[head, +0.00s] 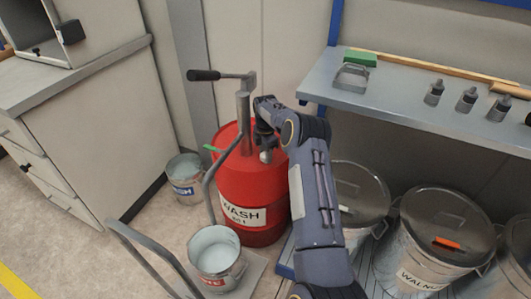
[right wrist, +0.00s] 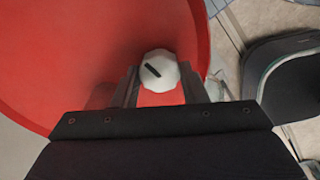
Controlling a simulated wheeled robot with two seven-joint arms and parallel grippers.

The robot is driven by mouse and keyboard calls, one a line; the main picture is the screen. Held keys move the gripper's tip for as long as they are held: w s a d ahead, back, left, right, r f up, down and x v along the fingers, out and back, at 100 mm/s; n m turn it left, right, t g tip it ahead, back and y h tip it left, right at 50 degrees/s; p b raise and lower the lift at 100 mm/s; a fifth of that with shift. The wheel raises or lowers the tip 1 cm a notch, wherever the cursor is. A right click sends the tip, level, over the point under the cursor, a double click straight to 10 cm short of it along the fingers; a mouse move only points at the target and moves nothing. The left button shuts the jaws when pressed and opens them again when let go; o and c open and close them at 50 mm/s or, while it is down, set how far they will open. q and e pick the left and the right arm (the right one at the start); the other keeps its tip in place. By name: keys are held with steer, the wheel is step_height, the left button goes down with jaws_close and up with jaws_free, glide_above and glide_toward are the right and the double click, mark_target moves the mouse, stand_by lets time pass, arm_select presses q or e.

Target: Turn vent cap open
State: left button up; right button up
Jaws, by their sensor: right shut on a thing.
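The vent cap (right wrist: 158,70) is a pale, faceted knob with a dark slot mark, on top of a red drum. In the right wrist view it sits between the fingers of my right gripper (right wrist: 160,84), which is shut on it. The mark runs at a slant. In the head view the red drum (head: 252,187) stands at the centre, labelled WASH, and my right gripper (head: 265,155) is over its top. The cap is hard to make out there. My left gripper is not in view.
A hand pump with a black-gripped crank (head: 204,75) rises from the drum beside my right gripper. Pails (head: 216,250) stand in front and to the left. Lidded bins (head: 437,225) and a shelf (head: 405,100) with small bottles are at the right.

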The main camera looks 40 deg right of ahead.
stand_by(0.4)
steer(key=o, duration=1)
